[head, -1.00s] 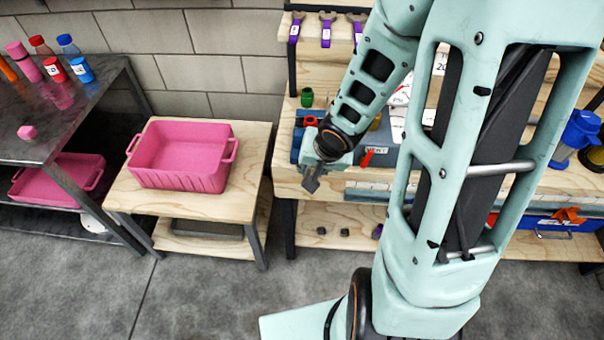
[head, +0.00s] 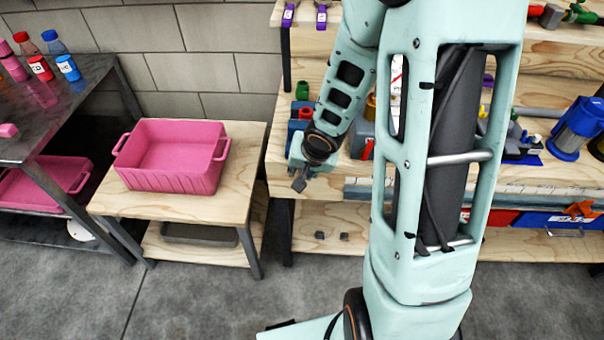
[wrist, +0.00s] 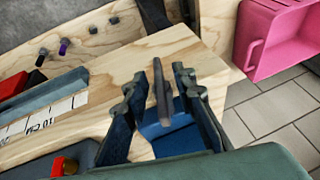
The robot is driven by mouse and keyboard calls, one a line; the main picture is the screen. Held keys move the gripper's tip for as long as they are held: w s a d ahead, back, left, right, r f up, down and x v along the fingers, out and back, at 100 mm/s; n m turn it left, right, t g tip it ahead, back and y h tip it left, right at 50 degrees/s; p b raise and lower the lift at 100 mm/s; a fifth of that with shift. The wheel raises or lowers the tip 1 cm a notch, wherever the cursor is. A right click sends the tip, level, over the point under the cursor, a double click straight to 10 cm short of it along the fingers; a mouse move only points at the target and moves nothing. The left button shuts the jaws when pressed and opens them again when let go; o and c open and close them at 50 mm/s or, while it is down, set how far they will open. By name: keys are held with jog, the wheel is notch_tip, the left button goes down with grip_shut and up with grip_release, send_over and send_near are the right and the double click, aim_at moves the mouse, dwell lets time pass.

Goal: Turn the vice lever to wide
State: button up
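My gripper (head: 299,184) is at the left front end of the workbench in the head view. In the wrist view its two dark fingers (wrist: 160,88) are spread apart. A narrow grey bar (wrist: 161,100), which looks like the vice lever, stands between them, with a gap visible on each side. Below the bar is a blue body (wrist: 168,142), apparently part of the vice, partly hidden by the fingers. In the head view a blue part (head: 295,128) shows just behind my gripper; the lever cannot be made out there.
The workbench (head: 330,187) carries a red part (wrist: 64,166) and a ruler strip (wrist: 40,118) near my gripper. A pink bin (head: 172,160) stands on a low wooden table to the left. Floor shows between the tables.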

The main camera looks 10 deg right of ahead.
jog(key=shift+c, duration=0.4)
grip_shut()
